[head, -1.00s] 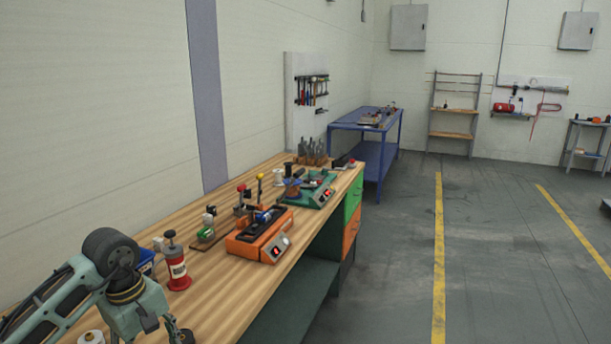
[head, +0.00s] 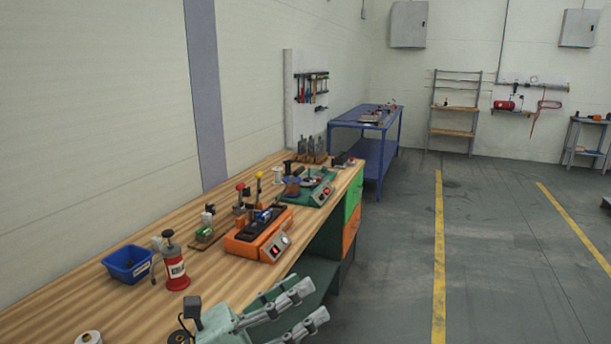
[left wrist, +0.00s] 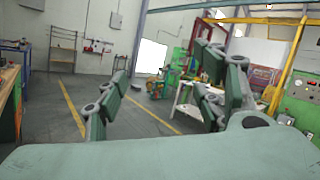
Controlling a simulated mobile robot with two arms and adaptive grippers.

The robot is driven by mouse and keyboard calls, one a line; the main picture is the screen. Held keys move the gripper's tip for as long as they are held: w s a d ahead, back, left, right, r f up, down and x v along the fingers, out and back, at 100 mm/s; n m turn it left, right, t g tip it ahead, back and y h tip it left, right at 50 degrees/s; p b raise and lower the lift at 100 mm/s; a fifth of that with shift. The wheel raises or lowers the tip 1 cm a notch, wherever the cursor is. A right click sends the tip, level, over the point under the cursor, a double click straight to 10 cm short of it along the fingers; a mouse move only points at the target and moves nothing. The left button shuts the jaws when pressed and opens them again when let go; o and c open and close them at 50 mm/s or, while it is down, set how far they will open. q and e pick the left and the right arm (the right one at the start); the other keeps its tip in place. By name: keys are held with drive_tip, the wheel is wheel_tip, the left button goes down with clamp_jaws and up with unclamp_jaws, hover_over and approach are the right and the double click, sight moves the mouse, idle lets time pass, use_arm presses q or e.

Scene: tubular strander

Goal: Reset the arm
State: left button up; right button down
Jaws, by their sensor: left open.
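My left gripper (head: 308,308) is at the bottom of the head view, beside the front edge of the wooden workbench (head: 130,312). Its two fingers are spread apart and point right, over the floor side. Nothing is between them. In the left wrist view the fingers of the left gripper (left wrist: 160,95) stand wide apart, with open floor and distant machines behind them. My right gripper is in neither view.
The bench holds a blue bin (head: 128,264), a red bottle (head: 175,262), an orange device (head: 258,236) and a green device (head: 310,190). A blue table (head: 366,130) stands farther back. The floor (head: 395,270) right of the bench is clear.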

use_arm(q)
drive_tip(key=w+a+f+n+t+y, duration=0.15)
drive_tip(key=a+n+t+y, duration=0.4)
drive_tip(key=n, duration=0.55)
drive_tip(key=w+a+f+n+t+y, duration=0.1)
drive_tip(key=w+a+n+t+y, duration=0.1)
drive_tip(key=a+n+t+y, duration=0.6)
drive_tip(key=s+a+f+n+g+y, duration=0.1)
drive_tip(key=a+f+n+g+y, duration=0.35)
drive_tip(key=f+n+g, duration=0.55)
drive_tip(key=s+a+f+n+g+y, duration=0.2)
drive_tip(key=s+a+f+n, duration=0.1)
drive_tip(key=s+f+n, duration=0.55)
drive_tip(key=s+d+f+n+g+h, duration=0.1)
drive_tip(key=s+f+n+g, duration=0.1)
drive_tip(key=s+f+g, duration=0.5)
drive_tip(key=s+d+f+n+g, duration=0.1)
drive_tip(key=s+f+n+g, duration=0.15)
drive_tip(key=s+f, duration=0.9)
drive_tip(key=f, duration=0.9)
drive_tip(key=s+f, duration=0.2)
drive_tip(key=f, duration=1.1)
drive_tip(key=s+a+f+g, duration=0.1)
drive_tip(key=s+a+f, duration=0.1)
drive_tip(key=s+f, duration=1.2)
drive_tip(key=s, duration=0.2)
drive_tip(key=shift+s+a+f+g, duration=0.3)
drive_tip(key=shift+a+f+g, duration=0.05)
drive_tip(key=shift+a+g, duration=0.05)
